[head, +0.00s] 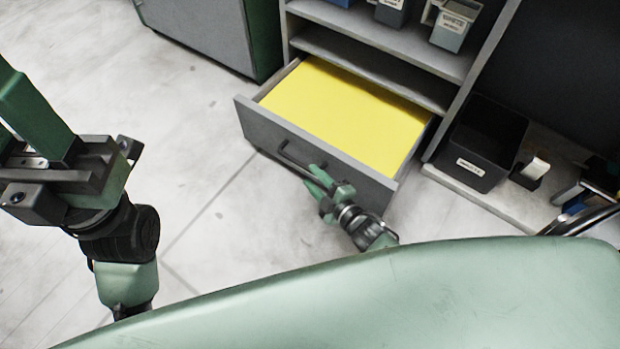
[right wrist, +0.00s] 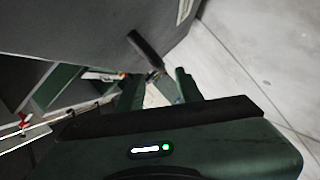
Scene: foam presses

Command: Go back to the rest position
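A grey drawer (head: 330,150) stands pulled out of the shelf unit, with a bare yellow inside (head: 345,105). Its dark bar handle (head: 292,156) is on the front face. My right gripper (head: 317,178) is at the drawer front, beside the right end of the handle. In the right wrist view its two green fingers (right wrist: 160,90) stand apart with nothing seen held, and the handle (right wrist: 146,50) shows just ahead of the tips. I cannot tell whether they touch it. My left gripper (head: 50,150) is raised at the left, away from the drawer; its fingertips are not clear.
The shelf unit (head: 385,40) holds small labelled bins (head: 452,28) on top. A black labelled box (head: 485,140) and a small black-and-white item (head: 531,170) stand on a low board to the right. A grey-green cabinet (head: 205,30) is at the back. The pale floor (head: 190,130) left of the drawer is clear.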

